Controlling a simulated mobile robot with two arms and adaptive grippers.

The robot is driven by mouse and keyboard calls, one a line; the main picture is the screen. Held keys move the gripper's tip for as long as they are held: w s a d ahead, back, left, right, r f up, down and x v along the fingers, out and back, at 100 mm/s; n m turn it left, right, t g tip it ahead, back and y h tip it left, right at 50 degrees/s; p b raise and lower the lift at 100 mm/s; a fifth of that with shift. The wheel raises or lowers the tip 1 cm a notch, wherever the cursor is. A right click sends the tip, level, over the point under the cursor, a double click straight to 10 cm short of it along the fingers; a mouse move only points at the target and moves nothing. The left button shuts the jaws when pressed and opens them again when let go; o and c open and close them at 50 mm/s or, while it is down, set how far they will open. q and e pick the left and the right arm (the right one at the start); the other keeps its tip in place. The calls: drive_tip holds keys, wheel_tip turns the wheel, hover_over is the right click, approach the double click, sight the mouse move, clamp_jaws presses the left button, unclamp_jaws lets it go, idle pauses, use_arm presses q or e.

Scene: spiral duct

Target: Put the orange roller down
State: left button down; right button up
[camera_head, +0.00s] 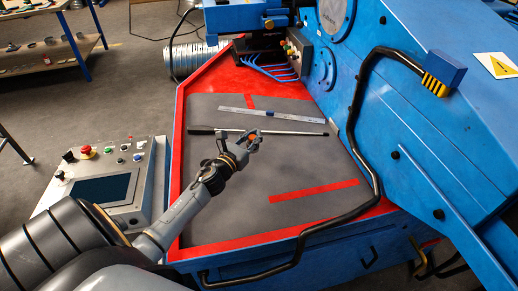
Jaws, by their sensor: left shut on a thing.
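My left gripper (249,144) is over the grey mat of the machine's bench, its arm coming in from the lower left. It is shut on the orange roller (254,138), of which only a small orange part shows at the fingertips. The rest of the roller is hidden by the fingers. I cannot tell whether the roller touches the mat. My right gripper is not in view.
The bench's grey mat (225,215) is clear in front. A blue machine (430,130) rises at right; a control panel (100,190) stands at left.

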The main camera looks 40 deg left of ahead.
use_arm(q)
drive_tip(key=shift+w+d+f, duration=0.1)
drive_tip(key=shift+d+f, duration=0.45)
drive_tip(key=shift+f, duration=0.15)
drive_tip(key=shift+d+f, duration=0.15)
drive_tip(key=shift+f, duration=0.8)
drive_tip(key=shift+d+f, duration=0.15)
drive_tip(key=shift+f, duration=0.8)
drive_tip(key=c, duration=1.2)
unclamp_jaws()
drive_tip(key=shift+o, duration=0.2)
drive_tip(key=s, duration=0.8)
drive_tip(key=s+d, duration=0.1)
drive_tip(key=s, duration=0.3)
